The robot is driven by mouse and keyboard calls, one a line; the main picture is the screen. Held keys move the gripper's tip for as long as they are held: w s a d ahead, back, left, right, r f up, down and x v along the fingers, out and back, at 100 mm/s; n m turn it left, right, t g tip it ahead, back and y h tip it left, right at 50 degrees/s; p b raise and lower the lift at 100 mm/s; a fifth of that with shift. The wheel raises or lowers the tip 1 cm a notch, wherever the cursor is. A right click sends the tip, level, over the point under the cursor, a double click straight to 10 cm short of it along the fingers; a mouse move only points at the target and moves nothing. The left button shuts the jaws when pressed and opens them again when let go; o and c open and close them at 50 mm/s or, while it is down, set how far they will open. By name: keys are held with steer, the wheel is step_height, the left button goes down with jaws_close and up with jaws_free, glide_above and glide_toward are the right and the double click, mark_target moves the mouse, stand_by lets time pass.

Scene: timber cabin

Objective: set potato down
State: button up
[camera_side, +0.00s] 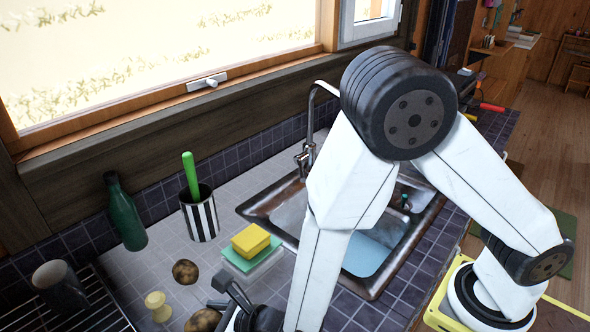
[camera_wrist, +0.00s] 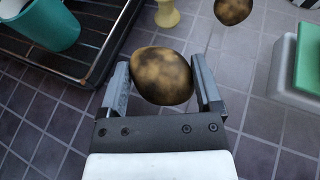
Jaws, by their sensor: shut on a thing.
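My gripper (camera_wrist: 162,88) is shut on a brown, mottled potato (camera_wrist: 162,75), which sits between its two fingers in the wrist view. In the side view the held potato (camera_side: 203,320) shows at the bottom edge, partly cut off, beside my gripper. A second potato (camera_wrist: 233,10) lies on the tiled counter beyond, at the top of the wrist view. It also shows in the side view (camera_side: 185,271). Whether the held potato touches the counter is hard to tell.
A dark drying rack (camera_wrist: 88,62) with a teal-lined cup (camera_wrist: 45,24) is at left. A pale yellow egg-cup-like object (camera_side: 157,306) stands near the potatoes. A sponge (camera_side: 251,240), striped cup (camera_side: 199,216), green bottle (camera_side: 125,215) and sink (camera_side: 392,282) lie beyond. Bare tiles lie between.

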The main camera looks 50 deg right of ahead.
steer(key=shift+f, duration=0.25)
steer(key=shift+f, duration=1.65)
steer(key=shift+f, duration=0.15)
steer(key=o, duration=1.1)
steer(key=shift+r, duration=0.2)
steer(key=shift+v, duration=5.95)
steer(key=shift+f, duration=0.1)
